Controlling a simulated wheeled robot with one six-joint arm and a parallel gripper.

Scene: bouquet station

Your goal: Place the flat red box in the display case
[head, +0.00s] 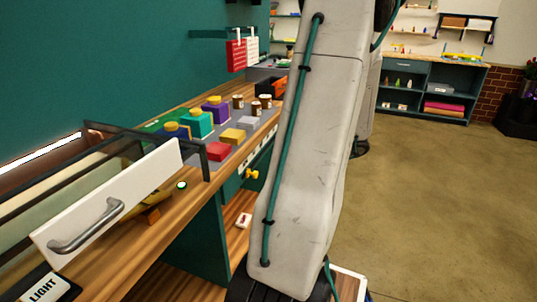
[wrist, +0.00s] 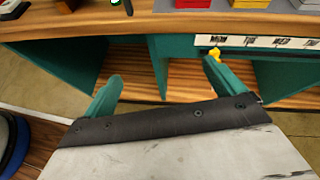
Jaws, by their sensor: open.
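The flat red box (head: 218,151) lies at the near edge of a grey mat on the wooden counter in the head view. Its lower part shows at the top edge of the wrist view (wrist: 193,3). A black-framed case with a white, handled front panel (head: 112,205) stands on the counter at the left of the head view; it looks like the display case. My gripper (wrist: 162,69) is open and empty in the wrist view, in front of the counter's lower shelves. The red box is beyond its fingers. My arm hides the gripper in the head view.
Behind stand taller blue, teal (head: 197,123) and purple boxes and brown jars. A yellow knob (head: 252,174) sticks out below the counter. Floor at right is clear.

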